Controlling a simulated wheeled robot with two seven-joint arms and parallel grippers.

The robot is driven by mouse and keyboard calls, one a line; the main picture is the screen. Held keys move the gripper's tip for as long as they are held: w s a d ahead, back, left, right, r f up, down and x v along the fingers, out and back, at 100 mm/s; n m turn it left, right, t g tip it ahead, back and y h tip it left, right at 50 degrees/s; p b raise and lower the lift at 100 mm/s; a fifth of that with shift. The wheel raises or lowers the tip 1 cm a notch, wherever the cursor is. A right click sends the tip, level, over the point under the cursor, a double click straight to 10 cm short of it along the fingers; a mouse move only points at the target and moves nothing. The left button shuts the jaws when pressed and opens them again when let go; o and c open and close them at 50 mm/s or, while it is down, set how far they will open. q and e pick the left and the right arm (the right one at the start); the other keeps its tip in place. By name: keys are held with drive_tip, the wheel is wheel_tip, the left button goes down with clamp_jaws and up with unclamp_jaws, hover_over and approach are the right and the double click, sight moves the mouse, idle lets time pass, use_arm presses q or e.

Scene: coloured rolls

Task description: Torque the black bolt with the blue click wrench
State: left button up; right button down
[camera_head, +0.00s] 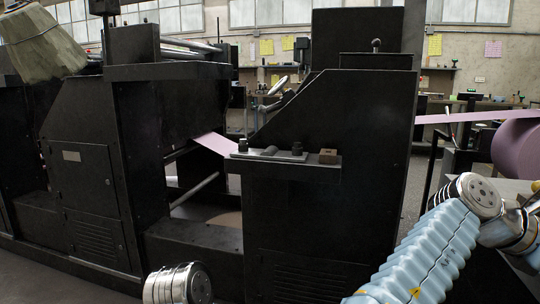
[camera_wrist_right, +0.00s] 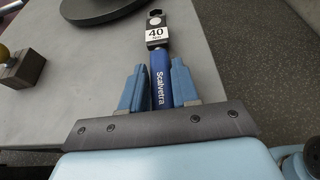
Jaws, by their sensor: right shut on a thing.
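The blue click wrench (camera_wrist_right: 160,88) shows in the right wrist view, its handle printed "Scalvetra" and a dark upper part with a white "40" label. My right gripper (camera_wrist_right: 158,68) is shut on its handle, one blue finger on each side. The wrench lies over or just above a grey tabletop (camera_wrist_right: 95,55); I cannot tell whether it touches. In the head view, small dark knob-like pieces (camera_head: 297,147) stand on the ledge of the black machine; I cannot tell whether one is the black bolt. My left gripper is out of view.
A wooden block with a brass ball (camera_wrist_right: 20,68) and a dark round disc (camera_wrist_right: 108,8) sit on the tabletop. The large black machine (camera_head: 335,125) fills the middle of the head view. A pink roll (camera_head: 518,148) and its strip are at the right.

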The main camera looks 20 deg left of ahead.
idle(0.5)
wheel_tip(320, 180, up, 6)
drive_tip(key=p, duration=0.6)
